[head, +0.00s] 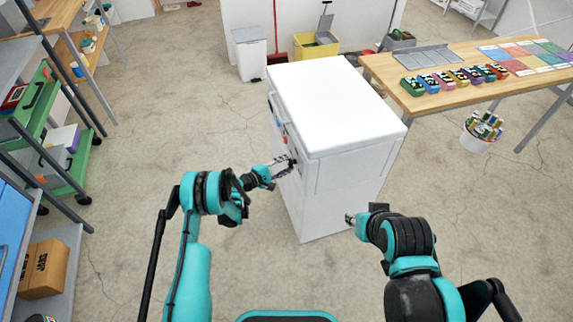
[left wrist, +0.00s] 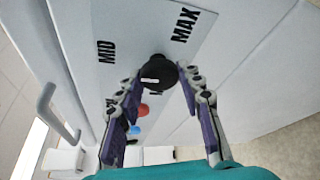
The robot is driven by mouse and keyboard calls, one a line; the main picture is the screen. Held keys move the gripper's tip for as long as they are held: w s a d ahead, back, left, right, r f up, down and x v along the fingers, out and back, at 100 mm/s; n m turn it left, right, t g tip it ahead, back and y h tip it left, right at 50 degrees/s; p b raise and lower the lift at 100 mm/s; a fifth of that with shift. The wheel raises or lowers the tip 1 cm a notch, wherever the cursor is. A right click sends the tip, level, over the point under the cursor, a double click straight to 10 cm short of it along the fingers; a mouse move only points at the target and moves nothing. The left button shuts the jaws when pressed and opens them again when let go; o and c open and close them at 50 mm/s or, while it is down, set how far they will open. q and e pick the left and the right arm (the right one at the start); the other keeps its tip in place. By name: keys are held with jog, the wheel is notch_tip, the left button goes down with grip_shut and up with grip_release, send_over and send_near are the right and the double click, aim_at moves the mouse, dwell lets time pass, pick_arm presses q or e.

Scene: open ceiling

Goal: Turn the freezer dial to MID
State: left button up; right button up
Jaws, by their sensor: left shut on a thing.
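The white freezer (head: 335,105) stands in the middle of the head view, with its control side facing left. In the left wrist view its black dial (left wrist: 156,72) carries a short white mark. The printed labels MID (left wrist: 106,51) and MAX (left wrist: 184,23) lie beyond it; a third label starting with M is partly hidden. I cannot tell exactly where the mark points. My left gripper (head: 290,163) is at the freezer's side, its fingers on either side of the dial, shut on it. My right gripper (head: 351,219) is near the freezer's lower right; its fingers are unclear.
A red round part (left wrist: 143,109) and a blue one (left wrist: 135,130) sit near the dial. A wooden table (head: 440,100) with colored items stands at the right, and a white bucket (head: 480,140) near it. Shelves line the left. The floor left of the freezer is clear.

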dwell(0.4)
pick_arm(q)
jog(key=o, duration=1.1)
jog(key=shift+o, duration=0.2)
jog(key=v, duration=0.7)
jog(key=shift+s+a, duration=0.2)
